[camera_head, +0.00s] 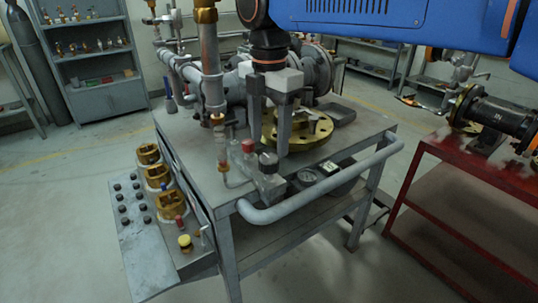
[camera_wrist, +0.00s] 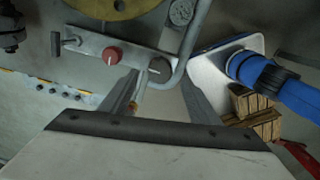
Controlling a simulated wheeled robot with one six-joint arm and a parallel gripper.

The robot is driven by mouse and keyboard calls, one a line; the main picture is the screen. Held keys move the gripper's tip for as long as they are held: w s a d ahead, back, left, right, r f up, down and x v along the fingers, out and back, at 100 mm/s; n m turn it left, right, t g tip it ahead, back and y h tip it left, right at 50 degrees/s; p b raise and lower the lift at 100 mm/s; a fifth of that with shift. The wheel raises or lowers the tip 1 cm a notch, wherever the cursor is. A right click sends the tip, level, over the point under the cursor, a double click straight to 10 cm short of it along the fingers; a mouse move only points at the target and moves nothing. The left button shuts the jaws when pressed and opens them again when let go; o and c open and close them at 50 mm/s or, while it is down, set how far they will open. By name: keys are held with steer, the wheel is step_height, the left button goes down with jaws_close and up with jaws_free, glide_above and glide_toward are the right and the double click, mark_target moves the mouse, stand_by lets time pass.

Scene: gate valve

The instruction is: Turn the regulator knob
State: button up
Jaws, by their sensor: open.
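A grey block (camera_head: 266,184) on the workbench carries a red knob (camera_head: 248,146) and a dark round knob (camera_head: 268,162). The dark knob looks like the regulator knob, though no label is readable. In the wrist view the red knob (camera_wrist: 112,55) lies left of the dark knob (camera_wrist: 159,70). My gripper (camera_head: 269,145) is open and empty, pointing down over the block. In the wrist view my gripper (camera_wrist: 159,76) has its fingertips on either side of the dark knob, with gaps visible. Whether the tips reach knob height is unclear.
A yellow flange (camera_head: 312,132) sits behind the block. A grey rail (camera_head: 320,190) runs along the workbench front. Vertical pipes (camera_head: 211,70) stand to the left. A red table (camera_head: 470,190) stands at right.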

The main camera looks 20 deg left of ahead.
mark_target(269, 157)
steer(key=shift+f, duration=2.7)
steer(key=c, duration=1.1)
steer(key=shift+o, duration=0.2)
